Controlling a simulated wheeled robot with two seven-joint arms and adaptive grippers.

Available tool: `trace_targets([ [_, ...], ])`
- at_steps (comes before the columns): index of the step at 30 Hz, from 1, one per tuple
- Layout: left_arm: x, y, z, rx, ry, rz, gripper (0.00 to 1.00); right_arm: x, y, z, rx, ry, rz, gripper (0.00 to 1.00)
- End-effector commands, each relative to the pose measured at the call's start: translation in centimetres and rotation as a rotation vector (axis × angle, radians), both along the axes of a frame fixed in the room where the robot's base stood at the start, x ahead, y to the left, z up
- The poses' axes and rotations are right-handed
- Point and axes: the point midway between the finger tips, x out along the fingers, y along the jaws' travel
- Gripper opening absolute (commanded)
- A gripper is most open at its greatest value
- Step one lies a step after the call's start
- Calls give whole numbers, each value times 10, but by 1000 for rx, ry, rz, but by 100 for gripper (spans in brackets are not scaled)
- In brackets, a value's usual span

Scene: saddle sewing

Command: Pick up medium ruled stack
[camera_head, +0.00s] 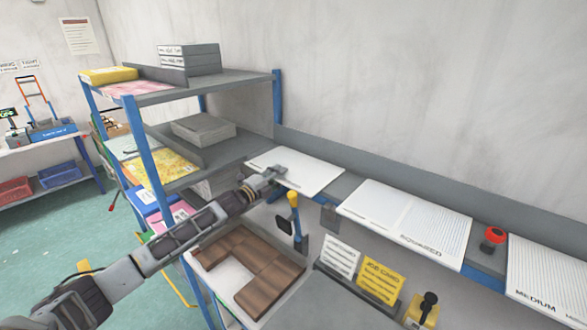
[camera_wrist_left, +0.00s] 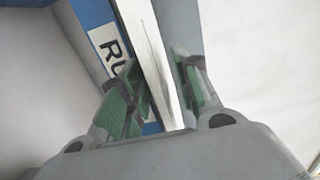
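A white paper stack (camera_head: 312,168) lies flat at the left end of the long wall shelf; the small print along its front edge is unreadable. My left gripper (camera_head: 274,177) is at its front left edge. In the left wrist view the green-padded fingers (camera_wrist_left: 160,92) are close on both sides of the thin white edge of the stack (camera_wrist_left: 160,55) and look shut on it. A blue strip with a label (camera_wrist_left: 108,42) reading "RU", the rest hidden, is behind the left finger. A stack marked MEDIUM (camera_head: 548,280) lies at the far right, cut off by the frame. My right gripper is out of view.
A lined stack marked SQUARED (camera_head: 408,222) lies mid-shelf, with a red knob (camera_head: 494,236) to its right. A grey shelving unit with blue posts (camera_head: 148,165) stands left. Below are brown pieces on a tray (camera_head: 208,258), a yellow-handled tool (camera_head: 294,205) and a yellow card (camera_head: 381,281).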

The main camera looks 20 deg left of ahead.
Motion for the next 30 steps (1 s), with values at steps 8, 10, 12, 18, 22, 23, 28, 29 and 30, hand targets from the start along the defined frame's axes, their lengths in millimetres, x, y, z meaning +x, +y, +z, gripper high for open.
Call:
trace_targets([
  [8, 0, 0, 0, 0, 0, 0, 27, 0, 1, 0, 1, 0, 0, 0],
  [10, 0, 0, 0, 0, 0, 0, 18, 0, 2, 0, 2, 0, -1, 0],
  [12, 0, 0, 0, 0, 0, 0, 9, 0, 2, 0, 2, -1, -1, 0],
  [18, 0, 0, 0, 0, 0, 0, 0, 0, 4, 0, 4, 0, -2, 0],
  [22, 0, 0, 2, 0, -4, -1, 0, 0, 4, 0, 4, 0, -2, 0],
  [23, 0, 0, 2, 0, -4, -1, 0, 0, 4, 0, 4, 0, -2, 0],
  [28, 0, 0, 2, 0, -3, 0, 0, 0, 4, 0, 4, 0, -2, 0],
  [29, 0, 0, 2, 0, -3, 0, 0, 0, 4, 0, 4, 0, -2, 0],
  [30, 0, 0, 2, 0, -3, 0, 0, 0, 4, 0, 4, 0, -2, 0],
])
